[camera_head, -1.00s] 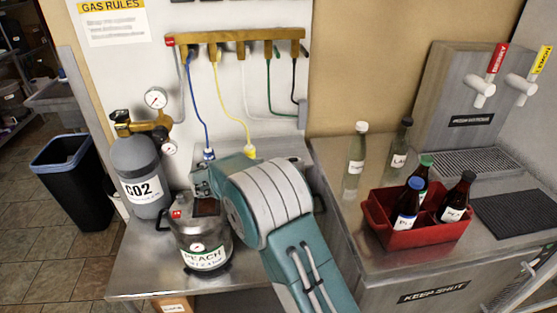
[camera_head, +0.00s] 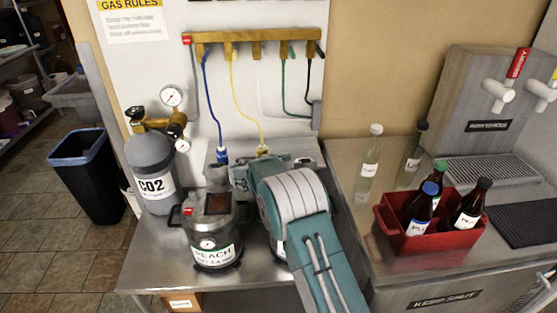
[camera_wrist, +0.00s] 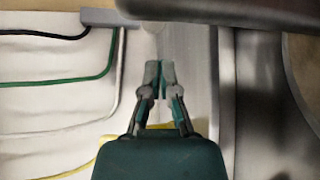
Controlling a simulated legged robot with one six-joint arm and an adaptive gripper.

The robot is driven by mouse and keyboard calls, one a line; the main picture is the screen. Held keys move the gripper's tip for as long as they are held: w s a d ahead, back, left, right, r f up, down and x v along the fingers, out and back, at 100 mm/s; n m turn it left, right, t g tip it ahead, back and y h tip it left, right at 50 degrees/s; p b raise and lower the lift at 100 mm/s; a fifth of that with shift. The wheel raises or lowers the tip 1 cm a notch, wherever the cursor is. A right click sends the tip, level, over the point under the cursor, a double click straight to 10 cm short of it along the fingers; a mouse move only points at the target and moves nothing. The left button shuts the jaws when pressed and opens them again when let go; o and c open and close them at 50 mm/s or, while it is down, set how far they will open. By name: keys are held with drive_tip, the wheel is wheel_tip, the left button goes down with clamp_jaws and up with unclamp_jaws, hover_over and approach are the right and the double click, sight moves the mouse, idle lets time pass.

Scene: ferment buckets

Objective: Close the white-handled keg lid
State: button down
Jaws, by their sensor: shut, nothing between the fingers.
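The metal PEACH keg (camera_head: 211,234) stands on the steel table with a red piece on its top left and a dark patch on top. Another keg is mostly hidden behind my arm; only a sliver of its body and pale label (camera_head: 281,248) shows. I cannot make out a white lid handle. My gripper (camera_wrist: 159,66) is shut and empty in the wrist view, its fingertips together in front of a pale wall. In the head view my arm's wrist covers the area right of the PEACH keg, and the fingertips cannot be made out.
A grey CO2 cylinder (camera_head: 153,176) stands left of the kegs. Coloured hoses hang from a brass manifold (camera_head: 253,36). A red bottle crate (camera_head: 428,240) sits on the right counter. A blurred dark edge (camera_wrist: 230,12) crosses the top of the wrist view.

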drive_tip(key=shift+s+d+r, duration=0.2)
drive_tip(key=shift+s, duration=0.3)
drive_tip(key=shift+s+d+r, duration=0.25)
drive_tip(key=shift+s, duration=0.25)
drive_tip(key=shift+s+d+r, duration=0.2)
drive_tip(key=shift+s, duration=0.3)
